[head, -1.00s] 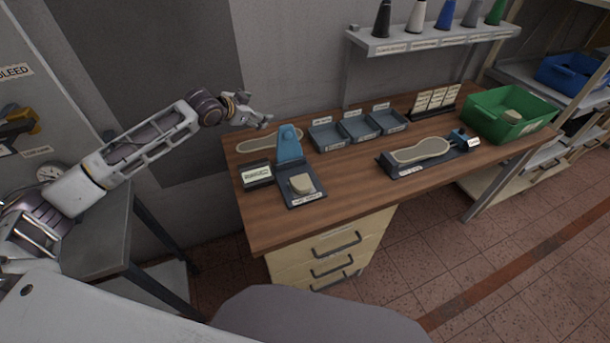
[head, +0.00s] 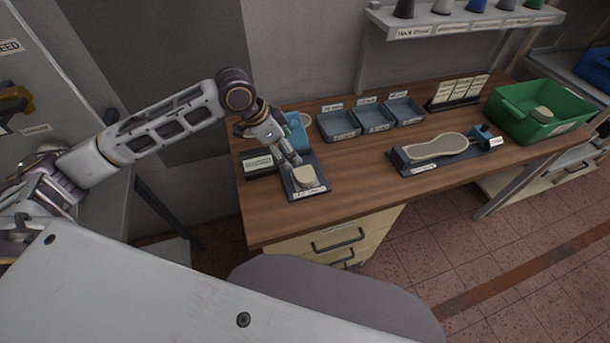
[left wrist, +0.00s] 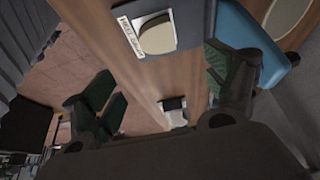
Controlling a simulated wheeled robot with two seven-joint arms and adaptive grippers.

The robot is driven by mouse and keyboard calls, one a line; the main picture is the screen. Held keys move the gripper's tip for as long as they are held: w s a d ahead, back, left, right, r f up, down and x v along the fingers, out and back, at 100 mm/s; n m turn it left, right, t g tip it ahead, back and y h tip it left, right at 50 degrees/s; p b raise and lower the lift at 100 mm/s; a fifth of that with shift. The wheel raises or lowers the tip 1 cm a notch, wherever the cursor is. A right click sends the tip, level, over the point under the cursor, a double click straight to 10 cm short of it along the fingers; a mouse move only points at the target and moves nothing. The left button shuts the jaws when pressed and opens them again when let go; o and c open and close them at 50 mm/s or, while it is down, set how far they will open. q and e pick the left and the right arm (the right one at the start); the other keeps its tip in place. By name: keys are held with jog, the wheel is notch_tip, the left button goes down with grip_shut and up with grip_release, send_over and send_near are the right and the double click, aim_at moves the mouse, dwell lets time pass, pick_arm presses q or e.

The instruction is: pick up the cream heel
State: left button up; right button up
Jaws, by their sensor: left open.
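The cream heel (head: 305,177) is a small rounded block lying on a dark labelled tray (head: 316,190) at the left end of the wooden table. In the left wrist view the heel (left wrist: 158,36) shows at the top, beyond the fingertips. My left gripper (head: 290,159) points down just behind the heel. In the left wrist view my left gripper (left wrist: 168,88) has its fingers wide apart with nothing between them. Whether a finger touches the heel or tray cannot be told. My right gripper is not in view.
A blue upright piece (head: 302,128) stands close behind my left gripper. A labelled black block (head: 259,164) is left of the tray. Blue-grey bins (head: 340,125), a sole on a fixture (head: 435,147) and a green crate (head: 505,122) lie rightward. The table front is clear.

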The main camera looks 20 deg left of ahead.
pick_arm(q)
jog(key=shift+s+a+f+y, duration=0.2)
jog(key=shift+a+y, duration=0.1)
jog(key=shift+a, duration=0.05)
jog(key=shift+f, duration=0.1)
send_over(304, 175)
jog(key=a, duration=0.2)
jog(key=shift+s+a+f, duration=0.1)
jog(key=shift+s+f, duration=0.05)
jog(key=shift+f, duration=1.15)
jog(key=shift+s+d+f, duration=0.1)
jog(key=shift+s+f, duration=0.05)
jog(key=shift+f, duration=1.15)
jog(key=shift+s+a+f, duration=0.1)
jog(key=shift+s+f, duration=0.05)
jog(key=shift+f, duration=1.15)
jog(key=shift+f, duration=0.1)
jog(key=shift+p+x, duration=0.45)
jog(key=shift+x, duration=2.05)
jog(key=shift+s, duration=0.1)
